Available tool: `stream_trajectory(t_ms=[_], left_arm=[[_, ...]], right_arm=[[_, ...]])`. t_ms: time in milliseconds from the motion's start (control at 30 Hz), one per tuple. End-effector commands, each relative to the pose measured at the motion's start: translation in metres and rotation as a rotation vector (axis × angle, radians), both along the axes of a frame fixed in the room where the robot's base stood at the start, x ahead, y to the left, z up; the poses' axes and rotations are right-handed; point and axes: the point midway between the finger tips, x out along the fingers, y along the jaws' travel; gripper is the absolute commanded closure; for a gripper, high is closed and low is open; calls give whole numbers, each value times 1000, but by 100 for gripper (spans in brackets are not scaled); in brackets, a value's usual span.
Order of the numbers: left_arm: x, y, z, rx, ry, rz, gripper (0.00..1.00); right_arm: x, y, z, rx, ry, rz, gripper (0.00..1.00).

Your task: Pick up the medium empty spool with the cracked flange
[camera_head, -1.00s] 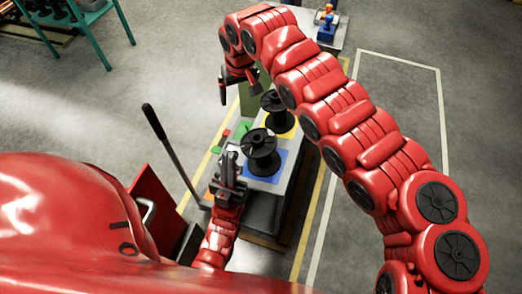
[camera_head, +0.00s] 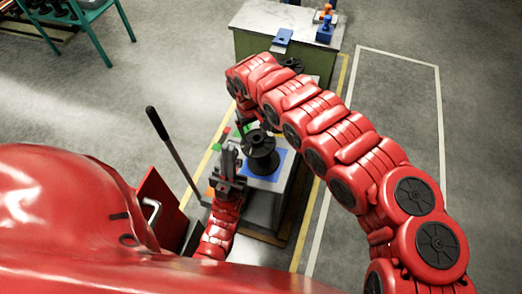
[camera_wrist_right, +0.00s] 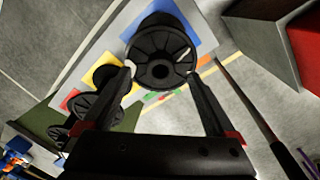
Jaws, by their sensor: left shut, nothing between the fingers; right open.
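A black spool (camera_head: 260,147) stands upright on a blue square (camera_head: 273,172) on the bench. In the right wrist view the same spool (camera_wrist_right: 162,58) shows its round flange, with a pale notch-like mark near its right edge; whether this is a crack I cannot tell. My right gripper (camera_wrist_right: 160,74) is open, its fingertips on either side of this flange, with no clear grip. In the head view its jaws are mostly hidden by my arm. My left gripper (camera_head: 229,165) is shut and empty, just left of the spool.
Smaller black spools (camera_wrist_right: 97,102) stand along the bench by yellow (camera_wrist_right: 92,74) and red squares. Another spool (camera_head: 292,65) shows behind my right arm. A black-handled lever (camera_head: 168,140) rises left of the bench. A pale-topped green bench (camera_head: 262,18) holds blue items.

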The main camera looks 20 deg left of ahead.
Motion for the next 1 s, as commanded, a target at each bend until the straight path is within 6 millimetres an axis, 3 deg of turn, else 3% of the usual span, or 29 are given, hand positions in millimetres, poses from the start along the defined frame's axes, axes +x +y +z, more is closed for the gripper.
stream_trajectory(t_ms=[400,700,1000], left_arm=[[0,0,11,0,0,0,100],[0,0,11,0,0,0,100],[0,0,11,0,0,0,100]], right_arm=[[6,1,-45,-1,2,0,8],[7,0,-48,-1,-1,0,8],[7,0,-48,-1,-1,0,62]])
